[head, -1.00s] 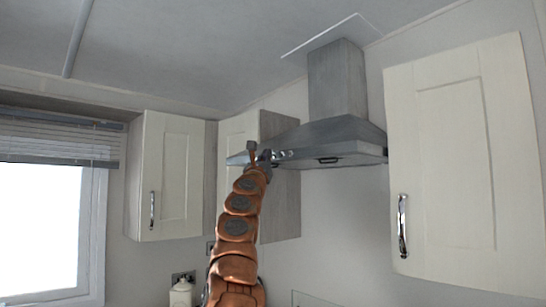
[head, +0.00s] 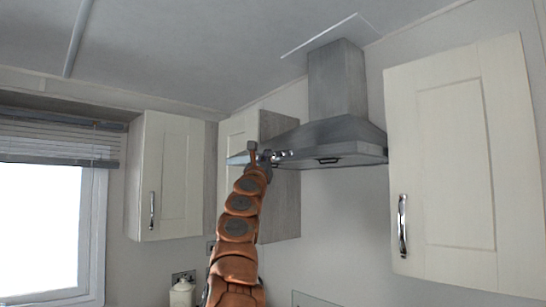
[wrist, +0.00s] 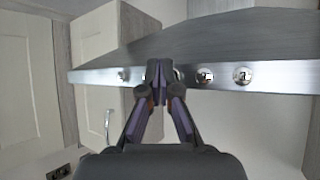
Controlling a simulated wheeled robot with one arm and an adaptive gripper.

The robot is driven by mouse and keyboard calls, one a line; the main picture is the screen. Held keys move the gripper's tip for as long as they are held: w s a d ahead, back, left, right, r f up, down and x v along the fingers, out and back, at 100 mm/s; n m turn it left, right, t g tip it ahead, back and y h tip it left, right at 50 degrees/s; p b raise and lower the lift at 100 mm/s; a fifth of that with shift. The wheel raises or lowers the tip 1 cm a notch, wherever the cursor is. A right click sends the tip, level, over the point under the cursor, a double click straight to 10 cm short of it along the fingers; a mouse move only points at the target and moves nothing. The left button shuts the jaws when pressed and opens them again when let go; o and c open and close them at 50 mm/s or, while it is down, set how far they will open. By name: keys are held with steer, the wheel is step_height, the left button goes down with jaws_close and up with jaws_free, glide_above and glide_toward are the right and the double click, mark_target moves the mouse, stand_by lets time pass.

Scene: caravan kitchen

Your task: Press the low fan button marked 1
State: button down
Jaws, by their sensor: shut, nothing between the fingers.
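The grey cooker hood (head: 345,135) has a metal front strip (wrist: 285,77) with several round silver buttons. In the wrist view, two buttons right of my fingers are clear: a nearer one (wrist: 205,76) and a farther one (wrist: 243,75). Another button (wrist: 123,75) shows to the left. My fingers cover the strip between them, with a sliver of a button at their right edge. The marking 1 cannot be read. My gripper (wrist: 159,70) is shut and empty, its tips in front of the strip; contact cannot be told. The head view shows my gripper (head: 265,156) at the hood's left part.
A cream wall cupboard (head: 455,160) hangs right of the hood. Another cream cupboard (head: 238,130) stands behind my arm, and one more (head: 172,175) is further left. A window (head: 45,225) is at far left. The space below the hood is clear.

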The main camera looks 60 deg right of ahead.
steer(key=shift+d+r, duration=0.1)
steer(key=shift+d, duration=0.05)
steer(key=shift+s+d, duration=0.1)
steer(key=shift+d, duration=0.1)
stand_by(0.4)
steer(key=shift+a, duration=0.4)
steer(key=w+a+b, duration=0.1)
steer(key=a+b, duration=0.2)
steer(key=a, duration=0.2)
steer(key=shift+w+a, duration=0.35)
steer(key=shift+a, duration=0.05)
stand_by(0.4)
